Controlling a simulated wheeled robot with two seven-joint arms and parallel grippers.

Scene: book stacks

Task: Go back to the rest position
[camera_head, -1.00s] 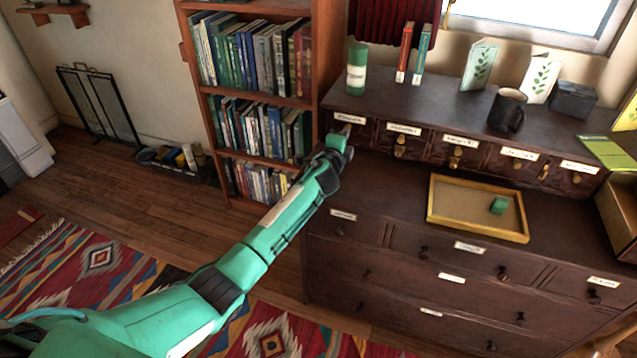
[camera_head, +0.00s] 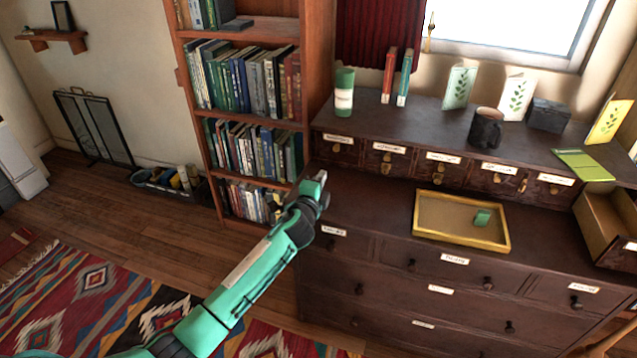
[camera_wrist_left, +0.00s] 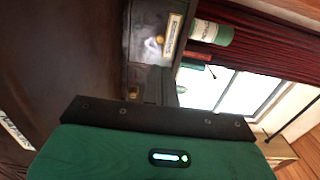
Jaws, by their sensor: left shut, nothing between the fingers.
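My left arm comes in from the lower left in the head view. Its gripper (camera_head: 318,179) is shut and empty, in front of the left end of the dark dresser (camera_head: 345,270), near the bookcase's right side. In the left wrist view, the gripper's green housing fills the bottom, with a labelled small drawer (camera_wrist_left: 160,35) beyond it. My right gripper is not in view.
A bookcase (camera_head: 308,80) full of books stands left of the dresser. On the upper shelf are a green-and-white canister (camera_head: 344,93), a red book (camera_head: 389,76), a dark mug (camera_head: 485,128) and cards. An open drawer (camera_head: 605,225) juts out at the right.

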